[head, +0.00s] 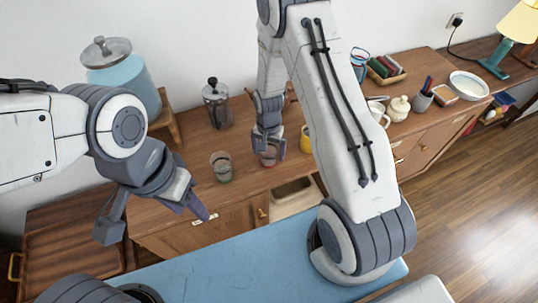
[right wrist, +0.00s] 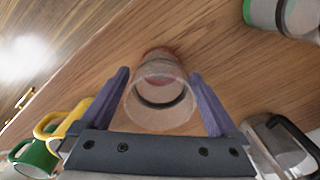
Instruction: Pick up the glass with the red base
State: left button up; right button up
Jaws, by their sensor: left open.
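The glass with the red base (head: 268,157) stands on the wooden cabinet top, partly hidden by my right gripper (head: 268,143). In the right wrist view the clear glass (right wrist: 160,95) sits between the two fingers of my right gripper (right wrist: 163,100), its reddish base towards the wood. The fingers are spread, with a small gap on each side of the glass. A similar glass with a green base (head: 221,167) stands to the left. My left gripper (head: 153,218) is open and empty, in front of the cabinet at the left.
A french press (head: 217,105) stands behind the glasses. A yellow mug (head: 305,139) is right of my right gripper; a green mug (right wrist: 38,157) shows beyond it in the wrist view. A blue jar (head: 125,75) stands back left. An open drawer (head: 293,199) juts out below.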

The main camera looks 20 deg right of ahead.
aim_at(271, 144)
jog(key=c, duration=1.3)
jog(key=shift+r, duration=0.1)
jog(key=shift+r, duration=0.4)
jog(key=r, duration=0.1)
jog(key=r+b, duration=0.1)
jog(key=s+r+b, duration=0.1)
jog(key=shift+d+r, duration=0.25)
jog(key=shift+r, duration=0.1)
jog(key=s+d+r+b, duration=0.1)
jog(key=s+d+r, duration=0.15)
jog(key=s, duration=0.25)
jog(key=s+d+r+b, duration=0.1)
jog(key=s+r, duration=0.3)
jog(key=s, duration=0.1)
jog(key=w+a+f+n, duration=0.1)
jog(key=w+f+n, duration=0.1)
jog(key=f, duration=0.1)
jog(key=w+a+f+n, duration=0.2)
jog(key=n, duration=0.1)
jog(key=w+a+f+n, duration=0.1)
jog(key=w+f+n, duration=0.1)
jog(key=f, duration=0.1)
jog(key=shift+w+a+f+n, duration=0.15)
jog(key=shift+f+n, duration=0.15)
jog(key=shift+f, duration=0.05)
